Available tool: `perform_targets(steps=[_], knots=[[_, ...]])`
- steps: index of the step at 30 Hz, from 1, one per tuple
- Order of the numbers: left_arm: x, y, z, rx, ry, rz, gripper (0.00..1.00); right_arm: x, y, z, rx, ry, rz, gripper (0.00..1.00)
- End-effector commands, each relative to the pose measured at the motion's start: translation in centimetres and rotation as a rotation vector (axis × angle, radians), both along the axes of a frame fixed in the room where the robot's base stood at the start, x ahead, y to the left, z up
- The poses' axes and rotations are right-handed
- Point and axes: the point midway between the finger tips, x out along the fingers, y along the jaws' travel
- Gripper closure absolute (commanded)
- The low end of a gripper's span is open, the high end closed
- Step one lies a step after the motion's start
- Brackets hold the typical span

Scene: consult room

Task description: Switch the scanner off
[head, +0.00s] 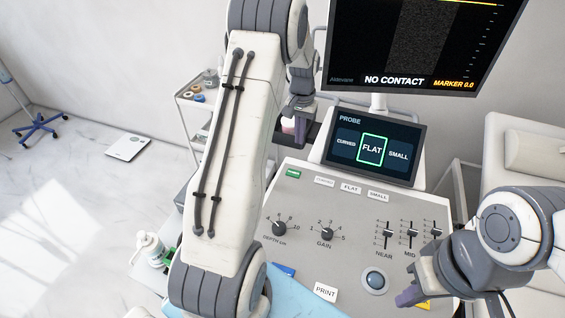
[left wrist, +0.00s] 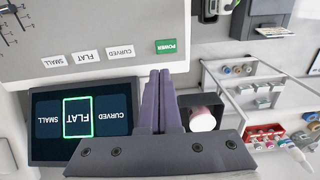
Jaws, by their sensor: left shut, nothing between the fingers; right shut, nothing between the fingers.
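The scanner's grey control panel (head: 305,215) bears a green POWER button (head: 293,174) at its upper left. The button also shows in the left wrist view (left wrist: 166,46), lit or coloured green and uncovered. The monitor (head: 420,40) is on and reads NO CONTACT and MARKER 0.0. The probe screen (head: 374,150) is on with FLAT framed in green. My left gripper (head: 298,112) is shut and empty beyond the panel's upper edge; its fingers (left wrist: 160,73) appear just apart from the button in the wrist view. My right gripper (head: 408,298) is shut and empty over the panel's lower right.
A pink and white object (left wrist: 202,119) stands beside my left fingers. A trolley (head: 197,97) with small items is behind, and a pump bottle (head: 148,246) is at left. An exam couch (head: 500,130) is at right. Sliders and knobs rise from the panel.

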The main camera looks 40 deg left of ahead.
Motion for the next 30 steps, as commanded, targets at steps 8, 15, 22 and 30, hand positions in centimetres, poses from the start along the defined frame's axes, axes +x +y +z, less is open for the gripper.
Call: perform_targets(steps=[8,15,22,30], knots=[[0.2,1.0,-0.4,0.001,0.0,0.015,1.0,0.0,0.0,0.1,0.0,0.0,0.0,1.0],[0.1,1.0,-0.7,0.0,0.002,0.015,1.0,0.0,0.0,0.3,0.0,0.0,0.0,1.0],[0.0,1.0,-4.0,-0.002,0.008,0.016,1.0,0.0,0.0,1.6,0.0,0.0,-0.001,1.0],[-0.1,1.0,-9.8,-0.002,0.007,0.017,1.0,0.0,0.0,3.6,0.0,0.0,0.0,1.0]])
